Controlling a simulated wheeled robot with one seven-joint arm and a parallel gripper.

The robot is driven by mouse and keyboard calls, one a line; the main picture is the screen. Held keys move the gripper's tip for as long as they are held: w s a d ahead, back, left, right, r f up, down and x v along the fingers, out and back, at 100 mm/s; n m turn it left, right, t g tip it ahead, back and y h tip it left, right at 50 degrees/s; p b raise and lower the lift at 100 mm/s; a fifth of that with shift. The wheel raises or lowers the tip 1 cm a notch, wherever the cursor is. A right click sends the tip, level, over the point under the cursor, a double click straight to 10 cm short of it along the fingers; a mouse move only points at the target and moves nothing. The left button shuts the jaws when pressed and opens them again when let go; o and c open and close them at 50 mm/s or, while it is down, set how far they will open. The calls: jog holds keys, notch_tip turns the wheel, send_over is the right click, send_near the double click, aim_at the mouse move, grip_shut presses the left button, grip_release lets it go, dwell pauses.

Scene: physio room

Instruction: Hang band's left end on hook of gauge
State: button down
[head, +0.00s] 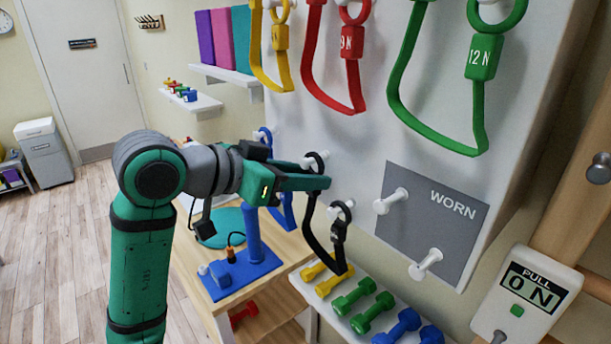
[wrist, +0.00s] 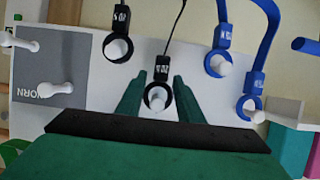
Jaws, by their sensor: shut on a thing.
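The black band (head: 322,250) hangs in a loop from two white pegs on the wall board. My gripper (head: 322,178) reaches it from the left, shut on the ring at the band's left end. In the wrist view that ring and its tag (wrist: 162,68) sit between the two fingers (wrist: 159,92), with a white peg showing through the ring. The band's right-end ring (head: 340,211) is on the neighbouring peg; it also shows in the wrist view (wrist: 117,48). The gauge (head: 525,294), reading 0 N, is at the lower right. A grey hook-like piece (head: 498,338) shows below it, partly cut off.
Yellow, red and green bands (head: 476,100) hang above. A blue band (head: 285,208) hangs just left of the black one. The grey WORN panel (head: 445,235) has two empty pegs. Dumbbells (head: 365,308) lie on a shelf below. A blue stand (head: 253,245) is on the wooden table.

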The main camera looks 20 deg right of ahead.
jog(key=shift+w+r, duration=0.1)
dwell(0.3)
jog(key=shift+r, duration=0.35)
jog(key=shift+a, duration=0.1)
jog(key=shift+s, duration=0.2)
dwell(0.4)
jog(key=shift+s+a, duration=0.25)
jog(key=shift+a, duration=0.45)
jog(key=shift+s+a, duration=0.25)
jog(key=shift+a, duration=0.45)
jog(key=shift+s+a, duration=0.25)
jog(key=shift+a, duration=0.45)
